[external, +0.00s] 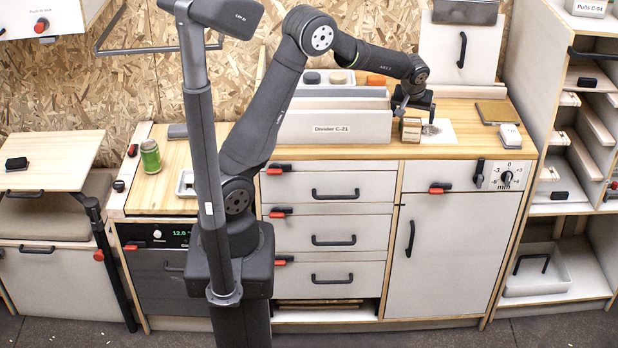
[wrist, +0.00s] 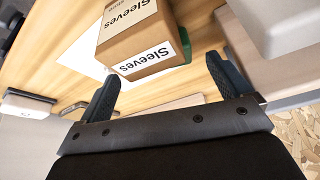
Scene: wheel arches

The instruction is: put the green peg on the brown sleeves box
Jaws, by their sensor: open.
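The brown sleeves box (external: 411,131) stands on the wooden counter beside a white sheet, below my gripper (external: 414,98). In the wrist view the box (wrist: 137,40) shows its "Sleeves" labels, just beyond my open fingers (wrist: 163,88). Nothing is between the fingers. A small green part (wrist: 185,46) shows past the right edge of the box, mostly hidden behind it. I cannot tell its full shape or whether it is the green peg. No green peg can be made out in the external view.
The grey divider bin (external: 335,127) stands left of the box. A white sheet (external: 441,132) lies to its right. Farther right are a tan pad (external: 497,112) and a white device (external: 511,136). A green can (external: 150,157) stands on the far left counter.

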